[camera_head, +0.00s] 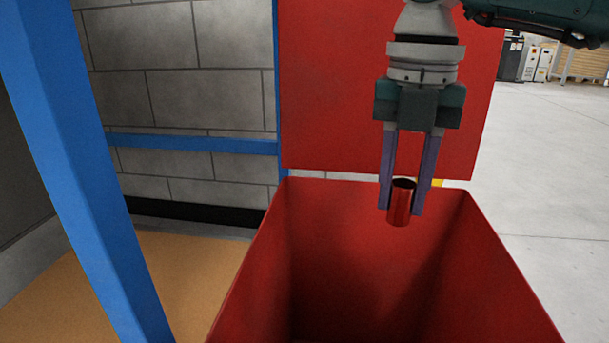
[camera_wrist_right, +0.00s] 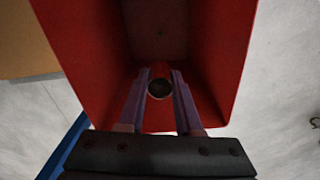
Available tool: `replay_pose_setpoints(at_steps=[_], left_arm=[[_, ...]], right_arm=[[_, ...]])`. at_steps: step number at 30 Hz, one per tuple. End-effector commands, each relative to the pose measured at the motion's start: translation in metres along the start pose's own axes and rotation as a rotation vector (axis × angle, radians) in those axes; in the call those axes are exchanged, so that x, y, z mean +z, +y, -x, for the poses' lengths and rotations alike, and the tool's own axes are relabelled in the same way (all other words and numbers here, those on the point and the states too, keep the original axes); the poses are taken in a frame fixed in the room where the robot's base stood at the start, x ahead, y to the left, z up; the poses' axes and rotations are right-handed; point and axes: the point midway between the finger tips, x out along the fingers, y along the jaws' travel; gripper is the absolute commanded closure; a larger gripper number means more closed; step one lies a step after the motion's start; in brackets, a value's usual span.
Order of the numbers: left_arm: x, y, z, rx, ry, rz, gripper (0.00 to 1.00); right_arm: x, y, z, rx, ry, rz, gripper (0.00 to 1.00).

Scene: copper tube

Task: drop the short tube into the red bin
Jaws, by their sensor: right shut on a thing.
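The short copper tube (camera_head: 399,207) hangs upright between the fingers of my right gripper (camera_head: 403,205). The right gripper points down and is shut on the tube, one finger on each side. The red bin (camera_head: 262,262) stands open below, with its wide mouth facing up. In the head view the tube shows in front of the bin's far inner wall, near the right side. In the right wrist view the tube's round end (camera_wrist_right: 160,88) sits between the fingertips, with the bin (camera_wrist_right: 205,50) beneath it. My left gripper is not in view.
A red panel (camera_head: 330,100) rises behind the bin. A blue post (camera_head: 85,180) and a blue rail (camera_head: 190,143) stand at the left, before a grey block wall (camera_head: 150,50). Pale floor (camera_head: 550,180) lies clear at the right.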

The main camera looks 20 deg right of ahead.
Motion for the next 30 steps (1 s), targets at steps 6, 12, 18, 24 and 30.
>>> replay_pose_setpoints(at_steps=[6,12,18,24,30], left_arm=[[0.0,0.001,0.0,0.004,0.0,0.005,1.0],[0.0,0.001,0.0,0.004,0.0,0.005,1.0],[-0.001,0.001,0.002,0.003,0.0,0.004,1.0],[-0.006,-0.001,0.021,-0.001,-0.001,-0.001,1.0],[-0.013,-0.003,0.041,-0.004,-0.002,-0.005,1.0]], right_arm=[[0.0,0.0,0.0,0.0,0.0,0.0,0.45],[0.0,0.0,0.0,0.0,0.0,0.0,0.32],[0.0,0.0,0.003,0.0,0.0,0.0,0.32],[0.0,0.0,0.035,0.001,-0.001,0.001,0.32],[0.001,0.001,0.076,0.002,-0.002,0.0,0.32]])
